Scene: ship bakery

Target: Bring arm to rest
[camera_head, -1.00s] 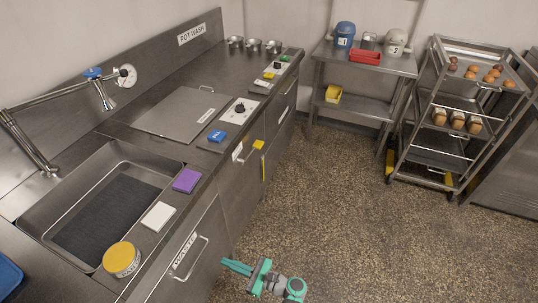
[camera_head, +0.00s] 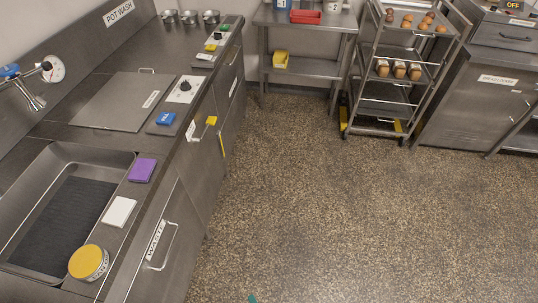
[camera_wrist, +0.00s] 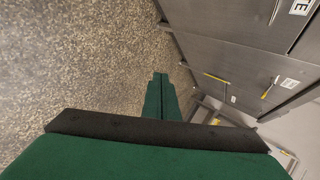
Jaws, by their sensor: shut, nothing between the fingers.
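My gripper (camera_wrist: 160,82) shows in the wrist view with its green fingers together and nothing between them. It is over the speckled floor, beside the steel cabinet fronts (camera_wrist: 225,45). In the head view only a small green bit of my arm (camera_head: 253,298) shows at the bottom edge, so the rest of the arm is hidden there.
The steel counter (camera_head: 190,150) with a sink (camera_head: 130,158) runs along the left. A purple sponge (camera_head: 141,170), a white pad (camera_head: 119,211) and a yellow-lidded tub (camera_head: 88,262) lie along its edge. A wheeled rack (camera_head: 376,104) stands at the back. The middle floor is clear.

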